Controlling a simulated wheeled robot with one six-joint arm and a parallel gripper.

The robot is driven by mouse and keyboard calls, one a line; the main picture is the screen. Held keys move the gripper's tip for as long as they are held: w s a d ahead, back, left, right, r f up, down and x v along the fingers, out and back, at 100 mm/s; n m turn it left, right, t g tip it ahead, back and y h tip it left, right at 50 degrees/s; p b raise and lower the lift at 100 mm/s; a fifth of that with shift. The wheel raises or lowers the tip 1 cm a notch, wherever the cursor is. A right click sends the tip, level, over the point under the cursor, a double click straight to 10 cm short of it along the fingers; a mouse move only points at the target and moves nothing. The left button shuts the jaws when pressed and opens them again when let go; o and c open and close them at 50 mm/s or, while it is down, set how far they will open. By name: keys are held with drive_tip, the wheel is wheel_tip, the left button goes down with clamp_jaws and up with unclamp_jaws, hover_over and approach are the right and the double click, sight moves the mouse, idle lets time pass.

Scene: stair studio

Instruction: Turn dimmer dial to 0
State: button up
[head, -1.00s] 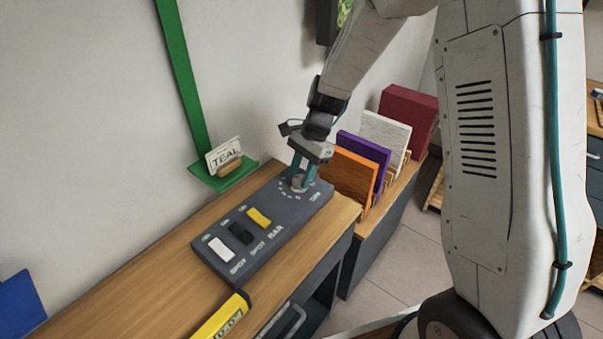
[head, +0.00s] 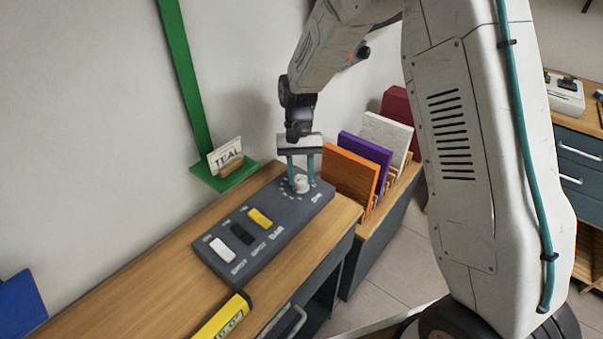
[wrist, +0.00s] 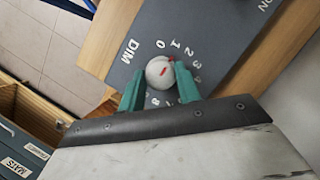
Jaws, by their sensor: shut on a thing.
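The dimmer dial (head: 301,183) is a small pale round knob at the far right end of the dark grey control panel (head: 262,243). In the wrist view the dial (wrist: 159,76) has red marks, and its edge mark points roughly toward the 1, right of the printed 0. The numbers curve around it, beside the word DIM. My gripper (head: 300,180) points down over the panel, shut on the dial with one teal finger on each side. The gripper (wrist: 159,86) also shows in the wrist view; its fingers hide part of the scale.
Three rocker switches, white (head: 222,249), black (head: 242,233) and yellow (head: 260,218), sit on the panel. An orange board (head: 350,177) and other upright boards stand close to its right.

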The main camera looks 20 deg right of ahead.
drive_tip(key=n+h, duration=0.1)
drive_tip(key=n, duration=0.3)
drive_tip(key=shift+w+a+r+n+h, duration=0.1)
drive_tip(key=shift+w+a+n+h, duration=0.05)
drive_tip(key=shift+n+h, duration=0.2)
drive_tip(key=shift+a+n+t+h, duration=0.1)
drive_tip(key=shift+n+t+h, duration=0.25)
drive_tip(key=shift+n, duration=0.8)
drive_tip(key=shift+n+t+h, duration=0.15)
drive_tip(key=shift+n+h, duration=0.25)
drive_tip(key=shift+n, duration=0.7)
drive_tip(key=o, duration=1)
drive_tip(key=v, duration=0.7)
drive_tip(key=shift+w+a+r, duration=0.1)
drive_tip(key=shift+r, duration=0.2)
